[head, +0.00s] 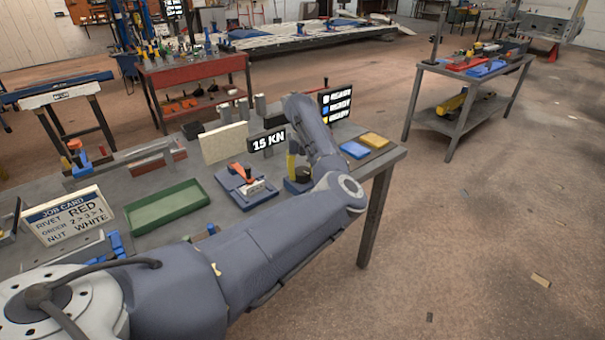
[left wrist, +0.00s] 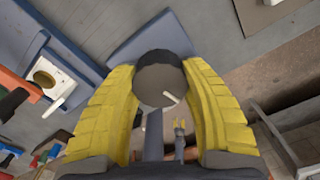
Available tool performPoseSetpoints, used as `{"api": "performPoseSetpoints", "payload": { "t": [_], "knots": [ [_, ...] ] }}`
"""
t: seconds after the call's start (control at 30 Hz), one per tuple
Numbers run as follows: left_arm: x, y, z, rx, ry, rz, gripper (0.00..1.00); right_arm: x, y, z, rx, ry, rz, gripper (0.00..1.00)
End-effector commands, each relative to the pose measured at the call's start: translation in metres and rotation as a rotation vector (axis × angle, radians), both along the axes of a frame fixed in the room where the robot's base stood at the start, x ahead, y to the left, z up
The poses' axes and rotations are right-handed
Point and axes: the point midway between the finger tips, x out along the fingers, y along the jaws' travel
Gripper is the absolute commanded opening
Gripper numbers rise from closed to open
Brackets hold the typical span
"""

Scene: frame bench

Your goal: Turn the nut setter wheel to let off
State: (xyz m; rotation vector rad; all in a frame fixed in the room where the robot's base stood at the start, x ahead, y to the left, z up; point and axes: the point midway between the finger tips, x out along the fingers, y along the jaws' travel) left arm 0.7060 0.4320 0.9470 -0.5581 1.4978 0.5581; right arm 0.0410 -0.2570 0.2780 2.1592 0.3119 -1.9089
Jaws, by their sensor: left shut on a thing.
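The nut setter wheel (left wrist: 160,82) is a dark round knob with a grey top and a small pale mark near its edge. In the left wrist view it sits between the two yellow fingers of my left gripper, which is shut on it from both sides. In the head view my left gripper (head: 292,164) points down at the right part of the bench. There my arm hides much of the wheel, and only a dark part shows by the yellow fingers above a blue base (head: 297,187). My right gripper is not in view.
A blue fixture with an orange lever (head: 239,171) stands left of the gripper. A "15 KN" display (head: 267,141) and a dark lettered panel (head: 337,104) stand behind. A blue pad (head: 354,149) and yellow pad (head: 374,140) lie right. A green tray (head: 168,207) and job card (head: 69,215) are left.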

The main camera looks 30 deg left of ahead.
Motion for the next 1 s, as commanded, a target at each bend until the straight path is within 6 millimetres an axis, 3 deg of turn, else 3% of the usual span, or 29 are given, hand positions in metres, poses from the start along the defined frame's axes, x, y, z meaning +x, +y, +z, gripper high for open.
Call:
{"api": "performPoseSetpoints", "payload": {
  "t": [1.0],
  "knots": [
    [-0.0003, 0.0002, -0.0005, 0.001, 0.001, 0.966, 0.15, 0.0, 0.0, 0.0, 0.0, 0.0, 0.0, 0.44]
  ]
}}
